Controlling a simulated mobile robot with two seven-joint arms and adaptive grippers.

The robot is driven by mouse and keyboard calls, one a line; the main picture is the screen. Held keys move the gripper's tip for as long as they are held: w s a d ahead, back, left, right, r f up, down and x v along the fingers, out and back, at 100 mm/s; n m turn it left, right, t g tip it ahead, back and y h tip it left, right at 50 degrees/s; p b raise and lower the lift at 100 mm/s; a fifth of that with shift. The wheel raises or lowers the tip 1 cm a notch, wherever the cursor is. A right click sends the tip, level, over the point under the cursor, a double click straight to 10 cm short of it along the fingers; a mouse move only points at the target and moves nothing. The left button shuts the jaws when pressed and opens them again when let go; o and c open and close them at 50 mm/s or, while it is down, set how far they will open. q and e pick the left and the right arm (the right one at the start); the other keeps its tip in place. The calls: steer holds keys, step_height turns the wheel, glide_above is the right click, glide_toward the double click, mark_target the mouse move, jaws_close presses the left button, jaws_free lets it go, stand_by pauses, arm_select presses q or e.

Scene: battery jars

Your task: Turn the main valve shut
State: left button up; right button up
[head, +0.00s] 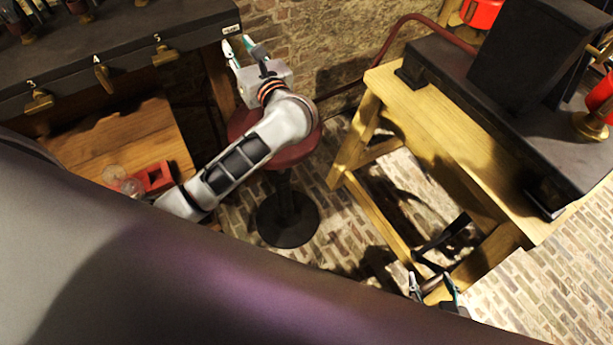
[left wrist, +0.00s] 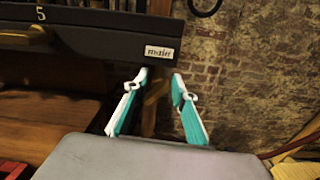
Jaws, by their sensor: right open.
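The main valve is hard to make out. A small white label (head: 231,29), its text too small to read surely, sits at the right end of the dark bench front and shows in the left wrist view (left wrist: 160,52). Below it, a dim brownish shape (left wrist: 155,90) shows between my left fingers; I cannot tell whether it is the valve's handle. My left gripper (head: 239,46) is open at that bench end, its two teal-and-white fingers apart in the left wrist view (left wrist: 159,76). My right gripper (head: 432,284) is open, low near the wooden table, away from the bench.
Brass levers numbered 3 (head: 39,101), 4 (head: 103,76) and 5 (head: 162,56) line the dark bench front (head: 75,75). A red round stool (head: 295,150) stands beneath my left arm. A wooden table (head: 385,85) with dark equipment stands right. Brick floor lies between.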

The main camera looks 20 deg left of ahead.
arm_select(q)
steer(key=shift+a+n, duration=0.15)
steer(key=shift+n, duration=0.35)
steer(key=s+d+r+m+t+h+b, duration=0.15)
steer(key=s+d+r+m+t, duration=0.25)
steer(key=s+d+m+t, duration=0.8)
steer(key=d+f+m+g+h+b, duration=0.1)
steer(key=d+f+m+h, duration=0.3)
steer(key=m, duration=0.5)
steer(key=w+d+f+m+g+h, duration=0.1)
steer(key=d+f+m+h, duration=0.1)
steer(key=f+m+h, duration=0.6)
steer(key=d+f+m+g+h+b, duration=0.1)
steer(key=d+f+m+h, duration=0.25)
steer(key=m, duration=0.65)
steer(key=s+f+m+g, duration=0.1)
steer(key=f+m+g, duration=0.1)
steer(key=f, duration=0.3)
steer(key=s+f+m+g+h, duration=0.1)
steer(key=s+f+m+g, duration=0.1)
steer(key=f+m, duration=0.2)
steer(key=shift+s+f+h, duration=0.2)
steer(key=shift+f+h, duration=0.1)
steer(key=shift+f, duration=0.55)
